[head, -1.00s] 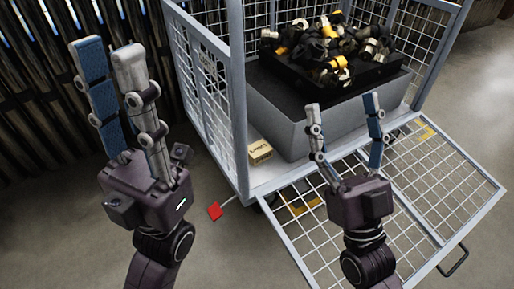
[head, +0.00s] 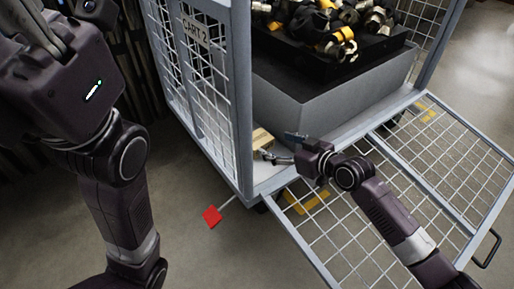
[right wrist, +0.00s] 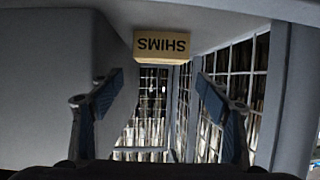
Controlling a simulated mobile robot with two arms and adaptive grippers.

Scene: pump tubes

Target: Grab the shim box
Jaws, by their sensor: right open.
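The shim box (head: 262,139) is a small tan carton on the cart floor, in the near corner between the mesh side and the grey bin. In the right wrist view the shim box (right wrist: 161,46) shows upside down, with the label SHIMS facing me. My right gripper (head: 279,146) is just right of the box in the head view and partly covers it. Its two blue-padded fingers (right wrist: 158,82) are apart with nothing between them, and the box lies beyond the tips. My left gripper (head: 40,25) is cut off at the upper left, its fingertips out of frame.
The mesh cart (head: 241,100) stands open at the front, with its gate (head: 400,190) folded down. A grey bin (head: 310,120) with a black tray of pump parts (head: 340,35) fills most of the cart. A red tag (head: 212,216) sticks out at the near corner.

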